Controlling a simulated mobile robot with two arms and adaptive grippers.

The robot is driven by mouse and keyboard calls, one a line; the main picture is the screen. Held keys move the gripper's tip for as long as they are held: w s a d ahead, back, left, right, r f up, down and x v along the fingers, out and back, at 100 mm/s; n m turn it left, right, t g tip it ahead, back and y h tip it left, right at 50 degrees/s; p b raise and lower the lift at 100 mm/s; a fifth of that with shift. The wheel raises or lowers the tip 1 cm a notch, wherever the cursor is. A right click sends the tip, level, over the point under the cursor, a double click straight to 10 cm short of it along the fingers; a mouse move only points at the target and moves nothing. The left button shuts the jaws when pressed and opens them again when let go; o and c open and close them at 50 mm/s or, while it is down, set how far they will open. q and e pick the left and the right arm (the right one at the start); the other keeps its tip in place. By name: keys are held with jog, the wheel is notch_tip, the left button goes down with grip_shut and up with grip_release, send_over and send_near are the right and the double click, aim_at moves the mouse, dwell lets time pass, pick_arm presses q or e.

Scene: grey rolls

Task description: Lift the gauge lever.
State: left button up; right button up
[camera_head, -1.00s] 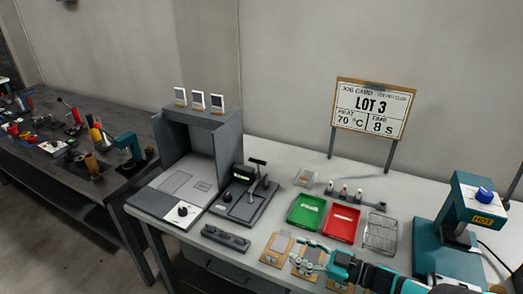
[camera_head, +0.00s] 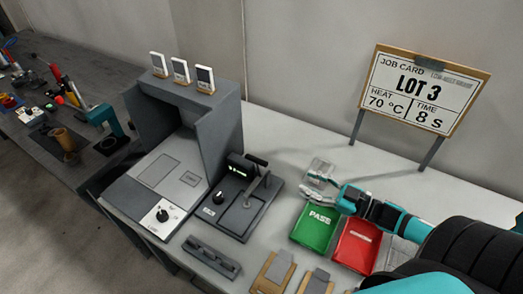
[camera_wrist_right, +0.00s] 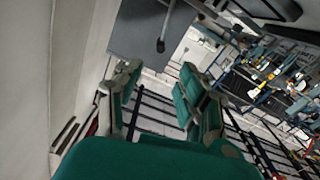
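The gauge (camera_head: 240,203) is a dark grey plate on the bench with a small display and a round knob. Its lever (camera_head: 257,160) is a dark handle at the back, beside an upright post. My right gripper (camera_head: 318,187) is to the right of the lever, apart from it, above the bench behind the green tray. In the right wrist view its two green-padded fingers (camera_wrist_right: 160,95) are spread with nothing between them. A dark rod with a knobbed end shows beyond them; I cannot tell surely which part it is. My left gripper is out of view.
A green PASS tray (camera_head: 316,225) and a red tray (camera_head: 357,246) lie below my right arm. A grey booth (camera_head: 205,115) stands left of the gauge. A job card sign (camera_head: 418,90) stands behind.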

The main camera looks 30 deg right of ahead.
aim_at(258, 161)
jog(key=p+x, duration=0.3)
jog(key=x, duration=1.2)
jog(key=shift+w+a+r, duration=0.15)
jog(key=shift+w+a, duration=0.35)
jog(key=shift+w, duration=0.2)
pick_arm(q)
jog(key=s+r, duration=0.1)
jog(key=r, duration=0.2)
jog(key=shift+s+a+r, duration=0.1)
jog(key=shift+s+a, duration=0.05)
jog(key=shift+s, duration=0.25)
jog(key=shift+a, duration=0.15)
pick_arm(e)
grip_shut()
